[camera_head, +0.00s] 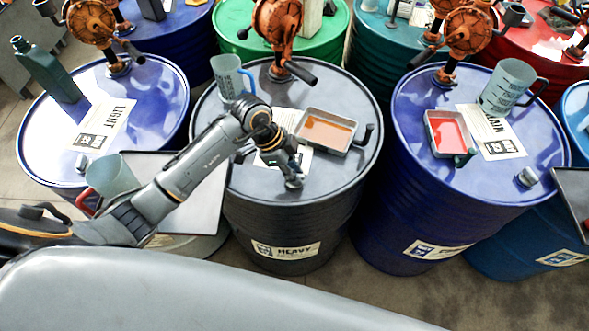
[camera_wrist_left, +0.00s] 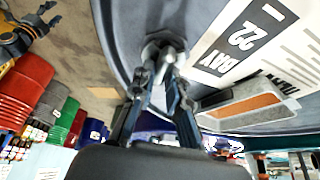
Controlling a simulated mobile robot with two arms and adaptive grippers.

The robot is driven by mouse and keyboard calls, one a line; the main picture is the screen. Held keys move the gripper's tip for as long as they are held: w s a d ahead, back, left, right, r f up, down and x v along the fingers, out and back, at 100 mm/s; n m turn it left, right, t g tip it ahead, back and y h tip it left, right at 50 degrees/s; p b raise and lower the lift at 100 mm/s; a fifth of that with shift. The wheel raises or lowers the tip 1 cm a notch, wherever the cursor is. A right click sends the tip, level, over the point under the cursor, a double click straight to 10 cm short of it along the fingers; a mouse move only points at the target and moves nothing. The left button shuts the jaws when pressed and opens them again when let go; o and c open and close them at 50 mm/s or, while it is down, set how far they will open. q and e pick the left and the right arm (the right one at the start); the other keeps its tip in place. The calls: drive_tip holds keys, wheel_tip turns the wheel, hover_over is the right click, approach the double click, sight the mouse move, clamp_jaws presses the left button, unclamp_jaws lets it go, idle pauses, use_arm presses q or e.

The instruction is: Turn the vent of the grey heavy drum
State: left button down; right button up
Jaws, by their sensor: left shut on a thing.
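The grey heavy drum (camera_head: 290,225) stands in the middle of the head view, with a "HEAVY" label on its side. Its vent (camera_head: 294,182) is a small metal cap near the front rim of the lid. My left gripper (camera_head: 292,172) reaches in from the left and points down at the vent. In the left wrist view the vent (camera_wrist_left: 163,50) sits between the fingertips of the left gripper (camera_wrist_left: 166,75), which is shut on it. The fingers partly hide the vent. My right gripper is not in view.
On the grey lid stand a clear jug (camera_head: 229,78), a tray with orange-brown liquid (camera_head: 325,131) and an orange pump (camera_head: 277,25). Blue drums flank it, the left one (camera_head: 105,120) and the right one (camera_head: 440,215). A jug with a red handle (camera_head: 112,176) stands behind my left arm.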

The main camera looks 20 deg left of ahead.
use_arm(q)
drive_tip(key=m+g, duration=0.1)
drive_tip(key=m, duration=0.1)
drive_tip(key=shift+w+m, duration=0.1)
drive_tip(key=shift+m, duration=0.3)
drive_tip(key=shift+m+g, duration=0.4)
drive_tip(key=shift+m, duration=0.5)
drive_tip(key=m+g+b, duration=0.1)
drive_tip(key=m, duration=0.2)
drive_tip(key=shift+m+y, duration=0.3)
drive_tip(key=m+g+y+b, duration=0.1)
drive_tip(key=m+b, duration=0.2)
drive_tip(key=m, duration=0.1)
drive_tip(key=shift+f, duration=0.1)
drive_tip(key=shift+m+g+y+b, duration=0.5)
drive_tip(key=shift+m+b, duration=0.4)
drive_tip(key=shift+m, duration=0.6)
drive_tip(key=c, duration=1.3)
unclamp_jaws()
